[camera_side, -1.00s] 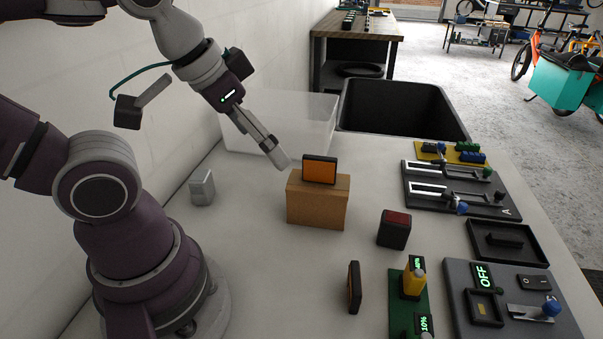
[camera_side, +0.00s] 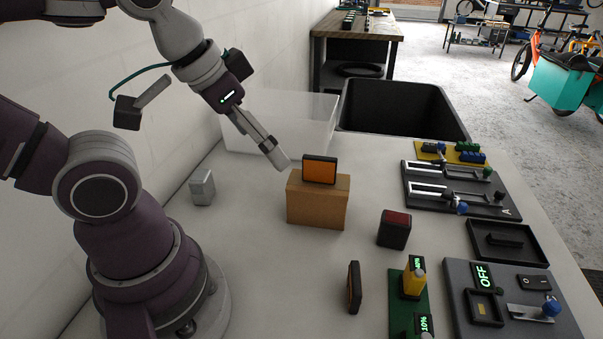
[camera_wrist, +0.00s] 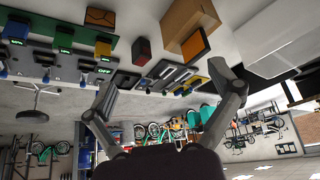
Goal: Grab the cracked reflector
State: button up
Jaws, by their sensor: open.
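An orange reflector in a black frame (camera_side: 354,287) stands on the table left of the green board; the side view shows it nearly edge-on. In the wrist view its face (camera_wrist: 100,17) carries dark branching lines like cracks. A second orange reflector (camera_side: 320,170) stands on a brown box; its face looks plain, also in the wrist view (camera_wrist: 194,45). A red reflector block (camera_side: 395,229) stands between them to the right. My gripper (camera_side: 279,157) is open and empty, up beside the brown box's left; its spread fingers show in the wrist view (camera_wrist: 162,80).
The brown box (camera_side: 317,206) stands mid-table. A green board (camera_side: 409,310) with a yellow part, a grey OFF panel (camera_side: 465,290), a black tray (camera_side: 508,257) and a slider panel (camera_side: 458,190) line the right. A black bin (camera_side: 400,105) and translucent box (camera_side: 290,120) are behind.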

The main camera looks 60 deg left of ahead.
jog(key=shift+o, duration=0.5)
jog(key=m+g, duration=0.5)
jog(key=m, duration=0.2)
send_over(357, 277)
jog(key=a, duration=0.1)
notch_tip(357, 277, down, 9)
jog(key=shift+m+g, duration=0.3)
jog(key=f, duration=0.8)
jog(key=d+f, duration=0.1)
jog(key=f, duration=0.3)
jog(key=shift+r, duration=0.15)
jog(key=c, duration=1)
